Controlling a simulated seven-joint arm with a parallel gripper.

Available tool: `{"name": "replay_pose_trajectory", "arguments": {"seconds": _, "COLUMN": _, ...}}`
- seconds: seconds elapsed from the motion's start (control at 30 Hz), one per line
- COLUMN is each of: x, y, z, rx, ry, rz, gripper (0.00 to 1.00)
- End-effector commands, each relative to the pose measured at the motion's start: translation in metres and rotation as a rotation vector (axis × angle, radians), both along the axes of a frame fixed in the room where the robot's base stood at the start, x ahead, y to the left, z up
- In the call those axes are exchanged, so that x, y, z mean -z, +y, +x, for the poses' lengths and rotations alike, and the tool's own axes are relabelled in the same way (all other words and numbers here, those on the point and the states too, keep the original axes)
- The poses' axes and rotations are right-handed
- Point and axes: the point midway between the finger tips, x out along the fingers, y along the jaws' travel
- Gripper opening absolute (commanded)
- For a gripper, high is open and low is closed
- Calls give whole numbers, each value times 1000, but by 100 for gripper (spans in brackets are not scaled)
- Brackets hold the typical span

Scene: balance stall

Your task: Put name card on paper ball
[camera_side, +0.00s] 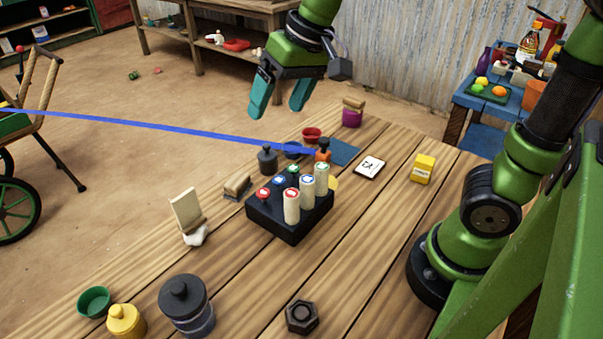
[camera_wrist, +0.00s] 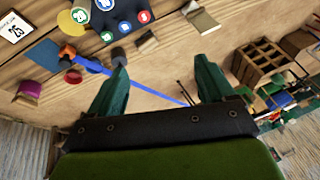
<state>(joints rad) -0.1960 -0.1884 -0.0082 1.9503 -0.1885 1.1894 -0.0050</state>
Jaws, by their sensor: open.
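A cream upright card with a wooden foot, apparently the name card (camera_side: 186,208), stands tilted at the left part of the table in the side view. A crumpled white lump, apparently the paper ball (camera_side: 196,236), is right at its foot. I cannot tell whether the card rests on the ball or stands just behind it. The card also shows at the top of the wrist view (camera_wrist: 201,20); the ball is not clear there. My gripper (camera_side: 280,108) is open and empty, high above the far side of the table. Its teal fingers also show in the wrist view (camera_wrist: 165,72).
A black rack of stamps (camera_side: 283,225) stands mid-table. A wooden stamp (camera_side: 237,186), a dark bottle (camera_side: 267,160) and an orange item (camera_side: 323,152) are close by. A long blue strip (camera_side: 150,125) crosses below my gripper. Jars (camera_side: 187,305) stand at the front left.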

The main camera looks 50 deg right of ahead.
Motion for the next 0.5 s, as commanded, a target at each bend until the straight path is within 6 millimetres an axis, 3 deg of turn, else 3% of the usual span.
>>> {"name": "replay_pose_trajectory", "arguments": {"seconds": 0.03, "x": -2, "y": -13, "z": -20, "rx": 30, "ry": -44, "rz": 17, "gripper": 82}}
{"name": "replay_pose_trajectory", "arguments": {"seconds": 0.2, "x": 12, "y": -41, "z": -71, "rx": 112, "ry": -164, "rz": 53, "gripper": 82}}
{"name": "replay_pose_trajectory", "arguments": {"seconds": 0.33, "x": 25, "y": -51, "z": -94, "rx": 155, "ry": -225, "rz": 66, "gripper": 82}}
{"name": "replay_pose_trajectory", "arguments": {"seconds": 0.5, "x": 34, "y": -56, "z": -104, "rx": 177, "ry": -257, "rz": 71, "gripper": 82}}
